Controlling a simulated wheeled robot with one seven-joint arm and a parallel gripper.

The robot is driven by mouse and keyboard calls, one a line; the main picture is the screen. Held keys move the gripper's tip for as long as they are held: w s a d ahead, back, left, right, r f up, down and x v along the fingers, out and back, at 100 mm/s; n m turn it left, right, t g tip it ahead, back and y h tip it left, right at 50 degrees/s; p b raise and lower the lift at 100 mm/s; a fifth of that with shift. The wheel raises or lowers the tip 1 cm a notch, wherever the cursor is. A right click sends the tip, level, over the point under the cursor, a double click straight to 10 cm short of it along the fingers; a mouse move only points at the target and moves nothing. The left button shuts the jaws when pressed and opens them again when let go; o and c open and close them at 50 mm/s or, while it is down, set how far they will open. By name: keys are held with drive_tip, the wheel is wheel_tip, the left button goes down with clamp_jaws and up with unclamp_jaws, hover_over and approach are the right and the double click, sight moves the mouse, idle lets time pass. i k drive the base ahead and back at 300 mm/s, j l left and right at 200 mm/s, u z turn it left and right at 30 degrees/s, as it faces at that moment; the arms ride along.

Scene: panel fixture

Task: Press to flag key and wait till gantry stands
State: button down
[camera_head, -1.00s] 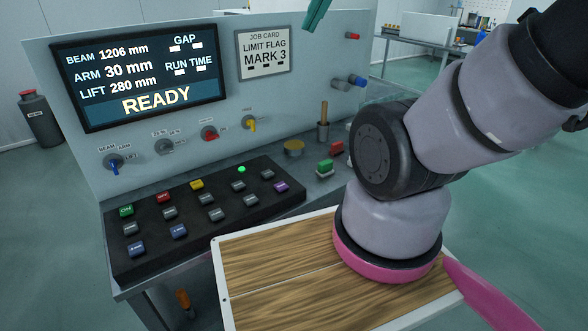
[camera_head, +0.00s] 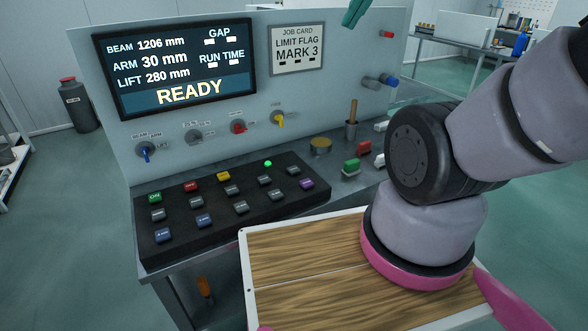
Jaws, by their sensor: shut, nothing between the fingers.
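The key block (camera_head: 250,217) is a black sloped box with several small keys: a green ON key (camera_head: 155,197), a red key (camera_head: 191,187), a yellow key (camera_head: 223,176), a purple key (camera_head: 306,184), blue ones and grey ones. Most key labels are too small to read, so I cannot tell which is the flag key. A green lamp (camera_head: 267,164) is lit on the block. The screen (camera_head: 176,68) reads BEAM 1206 mm, ARM 30 mm, LIFT 280 mm, READY. The gantry is not recognisable.
A job card (camera_head: 297,48) reads LIMIT FLAG MARK 3. Knobs, including a yellow one (camera_head: 279,119), line the panel. My arm fills the right side over a wooden board (camera_head: 300,265).

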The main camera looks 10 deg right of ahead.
sight(293, 170)
drive_tip(key=k+j, duration=0.1)
drive_tip(key=j, duration=0.3)
drive_tip(key=k+j, duration=0.15)
drive_tip(key=j, duration=0.2)
drive_tip(key=k+j+z, duration=0.1)
drive_tip(key=j, duration=0.3)
drive_tip(key=k+j, duration=0.15)
drive_tip(key=j, duration=0.2)
